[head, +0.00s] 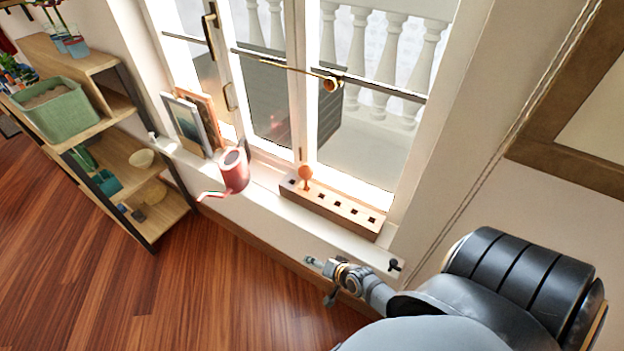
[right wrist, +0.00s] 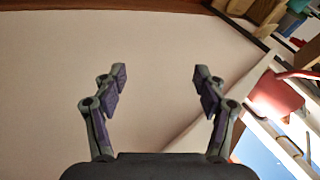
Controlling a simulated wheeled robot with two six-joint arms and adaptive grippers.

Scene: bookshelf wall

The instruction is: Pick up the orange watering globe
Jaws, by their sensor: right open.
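The orange watering globe (head: 305,174) stands upright, ball up, in the left part of a long wooden block with square holes (head: 341,206) on the windowsill. Its lower end is hidden in the block. My right gripper (head: 322,280) is in front of the sill, to the lower right of the globe and apart from it, pointing left. In the right wrist view its two fingers (right wrist: 158,85) are wide apart with nothing between them. I cannot make out the globe in that view. My left gripper is not in view.
A red watering can (head: 234,171) and leaning picture frames (head: 193,124) stand left of the block. A small dark item (head: 394,265) is at the sill's right end. The window (head: 270,100) is behind. A wooden shelf (head: 165,214) with a green bin (head: 60,112) stands left. The floor is clear.

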